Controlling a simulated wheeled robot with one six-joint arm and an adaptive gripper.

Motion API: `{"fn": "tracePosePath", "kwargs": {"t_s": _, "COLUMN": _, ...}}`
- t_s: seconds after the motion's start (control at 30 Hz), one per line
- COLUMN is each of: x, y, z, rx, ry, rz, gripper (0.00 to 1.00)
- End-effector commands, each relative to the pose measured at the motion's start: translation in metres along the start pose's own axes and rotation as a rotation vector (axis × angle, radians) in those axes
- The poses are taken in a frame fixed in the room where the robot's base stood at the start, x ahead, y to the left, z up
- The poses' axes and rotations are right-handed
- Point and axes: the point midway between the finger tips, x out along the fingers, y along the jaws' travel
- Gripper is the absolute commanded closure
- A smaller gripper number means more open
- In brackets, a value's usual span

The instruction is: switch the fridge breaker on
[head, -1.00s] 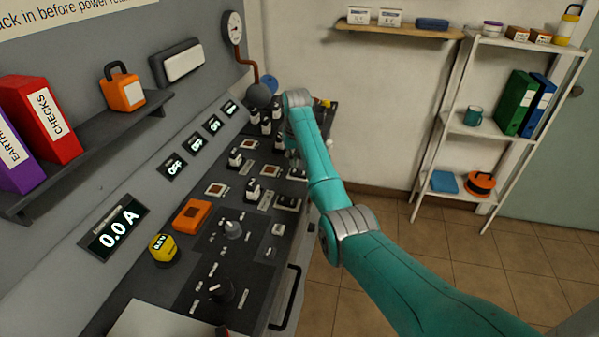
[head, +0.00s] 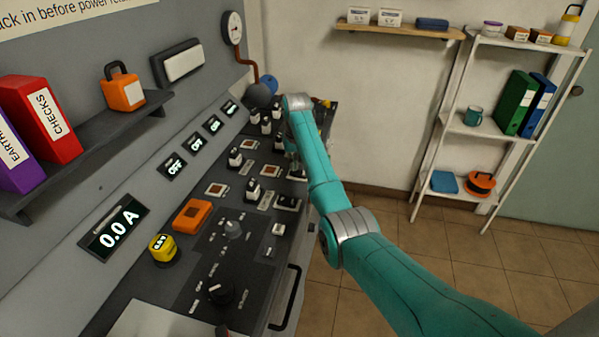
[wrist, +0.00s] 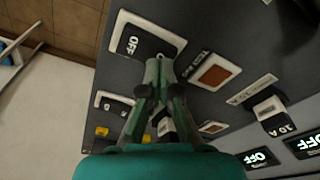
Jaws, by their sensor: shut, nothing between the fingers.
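Several black-and-white breakers stand in rows on the dark sloping panel (head: 215,262). I cannot read which breaker is the fridge one. In the wrist view my gripper (wrist: 160,66) is shut and empty, with its fingertips at the lower edge of a dark breaker block marked OFF (wrist: 150,42). I cannot tell whether they touch it. A white breaker lever (wrist: 268,108) marked 10 A is to the right, apart from the fingers. Another breaker is partly hidden behind the fingers. In the head view my arm mostly hides the gripper.
Brown square indicators (wrist: 213,72) sit between the breakers. An orange block (head: 192,215) and a yellow knob (head: 162,248) are nearer. The floor right of the panel is clear.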

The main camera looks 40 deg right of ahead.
Motion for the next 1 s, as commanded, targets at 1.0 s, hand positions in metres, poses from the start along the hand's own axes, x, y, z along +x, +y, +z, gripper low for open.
{"fn": "tracePosePath", "kwargs": {"t_s": 1.0, "x": 0.0033, "y": 0.0001, "z": 0.0002, "rx": 0.000, "ry": 0.001, "rz": 0.000, "gripper": 1.00}}
